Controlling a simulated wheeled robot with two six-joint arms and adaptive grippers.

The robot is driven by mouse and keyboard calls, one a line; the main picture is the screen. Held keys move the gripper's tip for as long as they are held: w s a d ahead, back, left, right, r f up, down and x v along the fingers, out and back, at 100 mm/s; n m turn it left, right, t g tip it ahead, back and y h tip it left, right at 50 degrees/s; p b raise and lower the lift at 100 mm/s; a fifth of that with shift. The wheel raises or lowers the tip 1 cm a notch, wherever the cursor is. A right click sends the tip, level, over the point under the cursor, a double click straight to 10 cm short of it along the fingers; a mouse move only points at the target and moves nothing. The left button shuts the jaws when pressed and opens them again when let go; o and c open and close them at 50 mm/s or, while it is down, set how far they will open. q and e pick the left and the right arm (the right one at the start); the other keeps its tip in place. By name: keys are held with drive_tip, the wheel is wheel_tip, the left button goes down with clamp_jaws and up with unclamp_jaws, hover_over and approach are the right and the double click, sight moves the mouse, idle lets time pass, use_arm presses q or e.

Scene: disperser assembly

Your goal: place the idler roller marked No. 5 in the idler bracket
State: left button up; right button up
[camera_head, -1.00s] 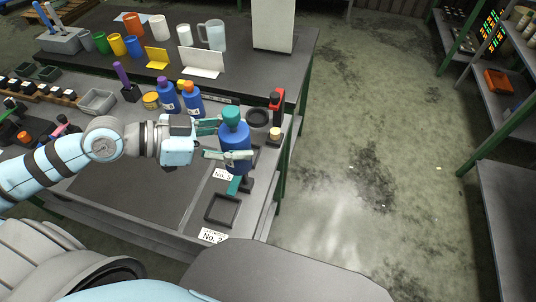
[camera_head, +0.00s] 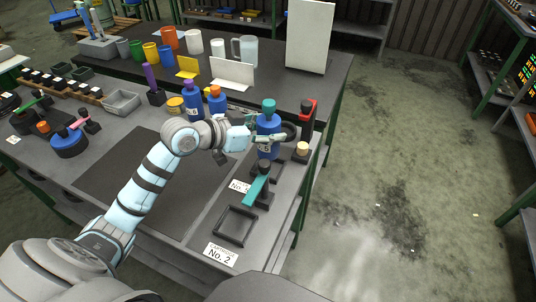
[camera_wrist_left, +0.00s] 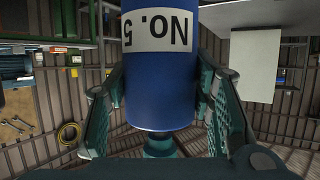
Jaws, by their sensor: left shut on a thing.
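The blue idler roller (camera_head: 266,148) with a teal end stands upright in my left gripper (camera_head: 258,137). In the left wrist view, the roller (camera_wrist_left: 160,88) shows its white label, "No. 5", upside down. The gripper's teal fingers (camera_wrist_left: 160,110) flank the roller and are shut on it. In the head view the roller is over the right part of the workbench, behind a teal arm piece (camera_head: 257,189) on a dark stand. A dark fixture with a red top (camera_head: 307,113) is to its right. I cannot tell for sure which part is the idler bracket. My right gripper is out of view.
A black ring (camera_head: 290,131) is just right of the roller. A tan cylinder (camera_head: 302,148) on a dark block is close by. A square frame (camera_head: 230,236) lies in front by a "No. 2" card (camera_head: 221,254).

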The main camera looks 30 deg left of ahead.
sight(259, 150)
use_arm(q)
wheel_tip(259, 150, down, 6)
drive_tip(key=shift+f+b, duration=0.25)
drive_tip(key=shift+b, duration=0.35)
drive_tip(key=o, duration=1.4)
drive_tip(key=shift+f, duration=0.1)
drive_tip(key=shift+s, duration=0.1)
drive_tip(key=p+v, duration=0.5)
drive_tip(key=v, duration=0.7)
drive_tip(key=shift+p, duration=0.35)
